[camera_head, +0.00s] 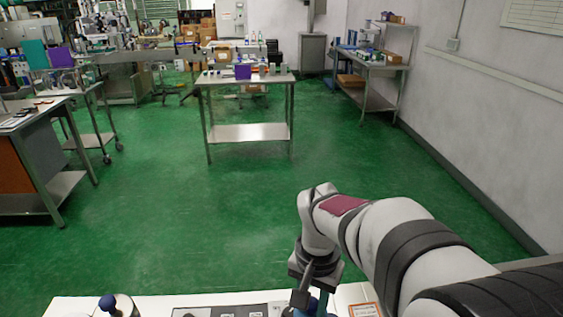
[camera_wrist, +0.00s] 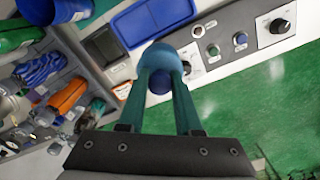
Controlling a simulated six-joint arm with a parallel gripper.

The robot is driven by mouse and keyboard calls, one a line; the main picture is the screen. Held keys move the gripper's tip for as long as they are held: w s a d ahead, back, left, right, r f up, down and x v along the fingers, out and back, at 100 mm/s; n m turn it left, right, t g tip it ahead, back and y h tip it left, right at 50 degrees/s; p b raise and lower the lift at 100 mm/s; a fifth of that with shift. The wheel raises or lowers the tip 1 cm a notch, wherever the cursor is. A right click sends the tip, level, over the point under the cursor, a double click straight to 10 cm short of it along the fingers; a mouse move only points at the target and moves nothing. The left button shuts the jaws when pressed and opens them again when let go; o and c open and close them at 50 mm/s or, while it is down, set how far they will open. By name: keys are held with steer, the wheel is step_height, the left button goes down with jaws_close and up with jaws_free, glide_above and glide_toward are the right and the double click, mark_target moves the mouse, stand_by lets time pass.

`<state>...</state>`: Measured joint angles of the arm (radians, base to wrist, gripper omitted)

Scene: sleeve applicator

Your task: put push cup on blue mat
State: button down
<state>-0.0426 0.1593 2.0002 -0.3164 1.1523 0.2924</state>
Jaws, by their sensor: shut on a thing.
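My gripper (camera_wrist: 161,78) is shut on a rounded blue push cup (camera_wrist: 161,56), which sits between the tips of the two teal fingers in the wrist view. A darker blue ball-like part shows between the fingers; I cannot tell whether it belongs to the cup. The blue mat (camera_wrist: 126,27) is a flat blue rectangle at the top of the wrist view, past the cup. The cup covers part of its near edge in the picture; I cannot tell the height gap. In the head view my gripper (camera_head: 303,299) is at the bottom edge, partly cut off.
A control panel (camera_wrist: 226,46) with knobs and buttons lies right of the mat. A dark square pad (camera_wrist: 104,46), a blue tub (camera_wrist: 62,8) and an orange item (camera_wrist: 68,96) are at left.

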steer(key=d+f+m, duration=0.2)
steer(key=d+f, duration=0.1)
steer(key=d, duration=1.2)
steer(key=shift+m, duration=0.3)
steer(key=shift+w+a+f, duration=1)
steer(key=shift+a+f, duration=0.4)
steer(key=shift+f, duration=0.5)
steer(key=shift+w+a+f, duration=1.05)
steer(key=shift+a+f, duration=0.3)
steer(key=shift+f, duration=0.6)
steer(key=shift+w+a+f, duration=1)
steer(key=shift+a+f, duration=0.4)
steer(key=shift+f, duration=0.5)
steer(key=shift+f, duration=0.1)
steer(key=c, duration=0.6)
jaws_free()
